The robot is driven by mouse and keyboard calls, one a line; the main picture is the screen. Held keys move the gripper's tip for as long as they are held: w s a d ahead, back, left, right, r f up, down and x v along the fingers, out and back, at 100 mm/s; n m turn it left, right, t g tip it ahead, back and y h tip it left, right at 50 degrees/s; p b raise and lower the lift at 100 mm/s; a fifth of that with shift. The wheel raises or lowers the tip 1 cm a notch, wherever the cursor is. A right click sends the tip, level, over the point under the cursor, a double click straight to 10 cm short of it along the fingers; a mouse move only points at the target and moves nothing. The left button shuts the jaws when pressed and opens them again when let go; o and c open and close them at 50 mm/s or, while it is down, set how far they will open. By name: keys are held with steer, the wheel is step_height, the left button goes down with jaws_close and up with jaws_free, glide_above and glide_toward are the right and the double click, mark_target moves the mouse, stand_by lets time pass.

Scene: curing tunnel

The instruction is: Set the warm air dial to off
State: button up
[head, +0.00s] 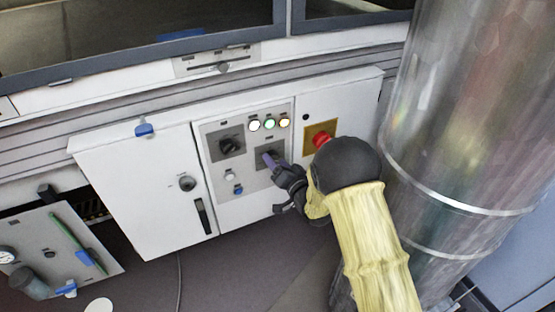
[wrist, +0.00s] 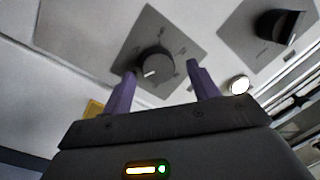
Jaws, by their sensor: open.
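A round dark dial (wrist: 155,66) with a white pointer mark sits on a grey square plate in the wrist view. Its markings are too small to read, and I cannot tell if it is the warm air dial. My gripper (wrist: 160,88) is open, with one purple finger on each side below the dial and apart from it. In the head view my gripper (head: 272,163) is at the control panel, covering most of this dial. A larger black knob (head: 231,146) is on the panel to the left; it also shows at the upper right of the wrist view (wrist: 280,26).
A red button on a yellow plate (head: 321,138) is close on the right. A white button (head: 229,175) and a blue knob (head: 238,189) are lower left. A large metal duct (head: 455,110) stands at the right.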

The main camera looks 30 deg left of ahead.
steer(key=shift+w+a, duration=0.2)
steer(key=c, duration=1)
